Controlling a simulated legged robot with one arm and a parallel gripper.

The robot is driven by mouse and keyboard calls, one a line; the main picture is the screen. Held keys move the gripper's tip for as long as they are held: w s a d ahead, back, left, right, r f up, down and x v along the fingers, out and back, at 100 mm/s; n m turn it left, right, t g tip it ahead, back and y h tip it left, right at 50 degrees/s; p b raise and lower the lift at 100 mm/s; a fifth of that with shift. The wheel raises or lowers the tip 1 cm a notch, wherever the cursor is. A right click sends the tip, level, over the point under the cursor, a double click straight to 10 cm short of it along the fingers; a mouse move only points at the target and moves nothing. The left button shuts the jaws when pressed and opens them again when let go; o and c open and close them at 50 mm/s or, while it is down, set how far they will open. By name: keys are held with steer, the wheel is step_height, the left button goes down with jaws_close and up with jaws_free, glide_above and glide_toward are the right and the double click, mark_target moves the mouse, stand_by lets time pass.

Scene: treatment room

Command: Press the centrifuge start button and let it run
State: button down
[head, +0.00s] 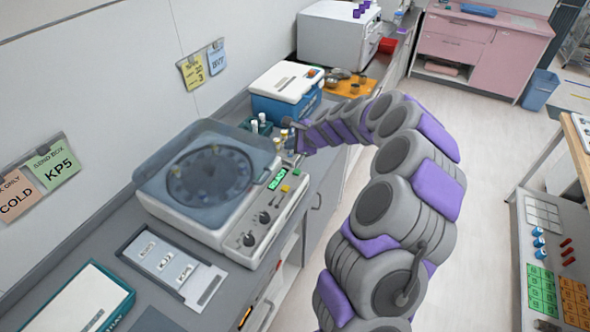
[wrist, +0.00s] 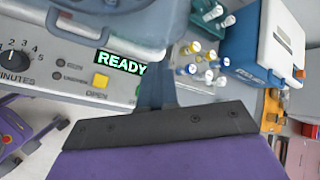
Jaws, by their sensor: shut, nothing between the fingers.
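The centrifuge (head: 200,225) sits on the grey counter, its translucent lid (head: 160,160) lying over a dark round rotor. Its front panel has two black knobs, a green-lit display (head: 277,179) and a yellow button (head: 285,188). In the wrist view the display (wrist: 121,63) reads READY, and the yellow button (wrist: 100,81) is labelled OPEN. My gripper (head: 292,140) is shut and empty by the panel's far right end; it shows dark in the wrist view (wrist: 155,88), just right of the display.
Capped tubes (wrist: 200,65) stand close beyond my gripper, beside a blue-and-white cooler box (head: 285,92). An orange tray (head: 350,88) and a white machine (head: 335,35) are farther back. A slide tray (head: 205,290) lies nearer on the counter.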

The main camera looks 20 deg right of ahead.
steer(key=d, duration=0.1)
steer(key=d+f+m, duration=0.1)
steer(key=d, duration=0.1)
steer(key=shift+w+f+h, duration=0.35)
steer(key=shift+h, duration=0.05)
steer(key=b, duration=0.7)
glide_above(299, 172)
step_height(299, 172, down, 7)
steer(key=shift+a+r, duration=0.1)
steer(key=shift+r, duration=0.05)
steer(key=shift+f, duration=1.05)
